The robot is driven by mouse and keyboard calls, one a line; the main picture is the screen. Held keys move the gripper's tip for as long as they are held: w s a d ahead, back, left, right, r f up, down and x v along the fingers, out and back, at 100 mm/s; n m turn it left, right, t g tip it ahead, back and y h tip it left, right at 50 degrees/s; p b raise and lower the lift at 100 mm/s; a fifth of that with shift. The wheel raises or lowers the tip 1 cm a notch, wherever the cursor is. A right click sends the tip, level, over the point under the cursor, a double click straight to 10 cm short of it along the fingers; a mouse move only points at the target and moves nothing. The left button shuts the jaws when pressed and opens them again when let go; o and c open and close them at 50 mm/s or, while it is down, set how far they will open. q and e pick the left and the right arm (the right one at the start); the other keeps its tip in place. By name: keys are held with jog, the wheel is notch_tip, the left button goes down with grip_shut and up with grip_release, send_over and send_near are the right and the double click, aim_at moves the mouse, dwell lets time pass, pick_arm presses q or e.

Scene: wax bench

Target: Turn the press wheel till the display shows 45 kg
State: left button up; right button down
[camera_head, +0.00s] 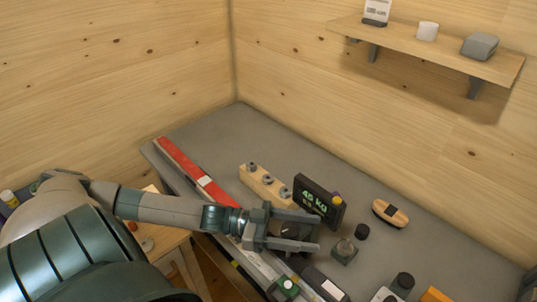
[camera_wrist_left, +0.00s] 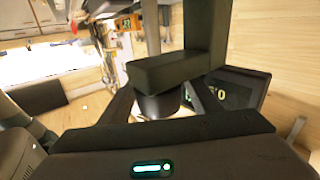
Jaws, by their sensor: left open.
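The display (camera_head: 318,203) is a dark upright panel with green characters that appear to read 45 KG in the head view. In the left wrist view the display (camera_wrist_left: 238,90) is partly covered and its digits are hard to read. My left gripper (camera_head: 318,231) is open, its two fingers pointing right just in front of the display. A dark round part (camera_head: 291,229), apparently the press wheel, shows between the fingers, mostly hidden; I cannot tell whether they touch it. In the left wrist view a dark round part (camera_wrist_left: 158,104) sits below a finger. My right gripper is not in view.
A wooden block with grey knobs (camera_head: 262,184) stands behind the gripper. A red and white strip (camera_head: 185,167) lies along the bench's left edge. A small glass jar (camera_head: 344,251), a black cap (camera_head: 362,231) and a wooden brush (camera_head: 391,213) stand to the right. The back of the bench is clear.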

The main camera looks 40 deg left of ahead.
pick_arm(q)
jog(key=shift+a, duration=0.1)
jog(key=shift+b+v, duration=0.35)
jog(key=shift+v, duration=0.4)
jog(key=v, duration=1.5)
jog(key=shift+s+a+b, duration=0.25)
jog(key=shift+a+b, duration=0.05)
jog(key=shift+b, duration=0.15)
jog(key=shift+w, duration=0.1)
